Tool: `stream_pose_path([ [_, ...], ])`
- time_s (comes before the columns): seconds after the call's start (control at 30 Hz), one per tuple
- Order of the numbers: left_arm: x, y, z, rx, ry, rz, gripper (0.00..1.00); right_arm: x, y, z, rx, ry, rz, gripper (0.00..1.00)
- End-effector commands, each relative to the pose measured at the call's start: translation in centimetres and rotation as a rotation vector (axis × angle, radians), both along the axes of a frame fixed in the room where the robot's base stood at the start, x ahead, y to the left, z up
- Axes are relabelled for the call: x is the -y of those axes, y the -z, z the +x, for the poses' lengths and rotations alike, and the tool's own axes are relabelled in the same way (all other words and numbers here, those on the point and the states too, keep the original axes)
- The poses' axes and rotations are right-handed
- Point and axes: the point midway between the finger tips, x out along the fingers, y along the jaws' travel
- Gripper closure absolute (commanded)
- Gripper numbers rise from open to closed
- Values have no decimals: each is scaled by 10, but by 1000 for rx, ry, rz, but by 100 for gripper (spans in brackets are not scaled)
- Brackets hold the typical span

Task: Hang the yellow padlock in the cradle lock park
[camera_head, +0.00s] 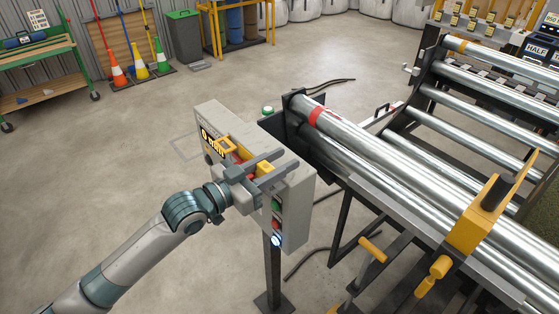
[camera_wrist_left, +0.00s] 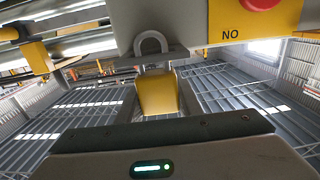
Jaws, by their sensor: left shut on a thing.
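The yellow padlock (camera_wrist_left: 157,95) is upright in the left wrist view, its grey shackle on top. My left gripper (camera_head: 258,168) is shut on its body, one finger on each side. In the head view the gripper is at the grey control box (camera_head: 299,190), and the padlock (camera_head: 264,168) shows as a small yellow patch between the fingers. In the wrist view the shackle overlaps the grey box face; I cannot tell whether it touches or hangs on anything. I cannot make out the cradle lock park for certain. My right gripper is out of view.
A red button (camera_wrist_left: 262,3) on a yellow plate is close to the padlock's upper right in the wrist view. The box stands on a dark post (camera_head: 272,270). Steel rollers (camera_head: 400,175) and their frame are to its right.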

Motion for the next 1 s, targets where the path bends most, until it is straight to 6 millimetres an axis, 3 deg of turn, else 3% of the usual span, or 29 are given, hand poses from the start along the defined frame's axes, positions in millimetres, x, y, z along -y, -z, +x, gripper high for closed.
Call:
stream_pose_path([
  [0.6,0,13,0,-1,0,1,92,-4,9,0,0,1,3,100],
  [0.63,0,13,0,0,0,0,63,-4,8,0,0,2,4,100],
  [0.7,0,13,0,0,0,0,46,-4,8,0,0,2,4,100],
  [1.0,0,13,0,-1,0,1,46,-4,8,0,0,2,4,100],
])
